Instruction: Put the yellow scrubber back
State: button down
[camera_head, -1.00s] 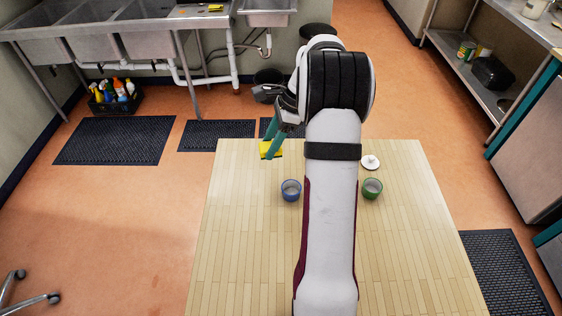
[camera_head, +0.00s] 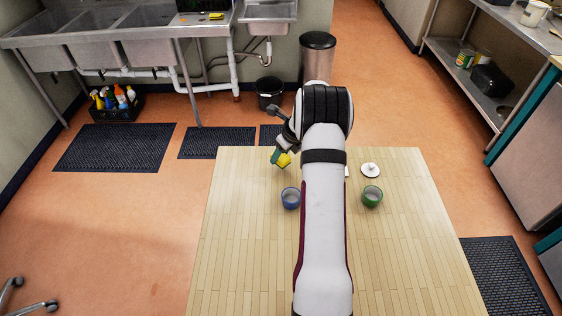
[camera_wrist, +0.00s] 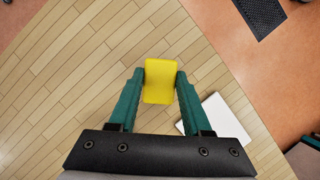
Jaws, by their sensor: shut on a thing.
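The yellow scrubber (camera_wrist: 160,82) is gripped between the two green fingers of my gripper (camera_wrist: 160,75) in the wrist view, with wooden tabletop behind it. In the head view the scrubber (camera_head: 285,160) shows tilted at the tips of my gripper (camera_head: 280,157), near the far left part of the table. I cannot tell exactly how high it is above the table. A flat white thing (camera_wrist: 219,121) lies on the table to the right of the right finger in the wrist view. In the head view my arm hides most of it; only a sliver (camera_head: 347,171) shows.
On the wooden table (camera_head: 240,250) stand a blue cup (camera_head: 291,198), a green cup (camera_head: 372,196) and a round white lid-like thing (camera_head: 370,170). The front left tabletop is clear. A yellow item (camera_head: 216,16) lies by the sinks (camera_head: 150,40) beyond.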

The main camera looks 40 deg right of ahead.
aim_at(283, 158)
notch_tip(283, 158, down, 3)
jog(key=shift+f, duration=0.2)
jog(key=shift+c, duration=1.7)
grip_release()
jog(key=shift+f, duration=0.1)
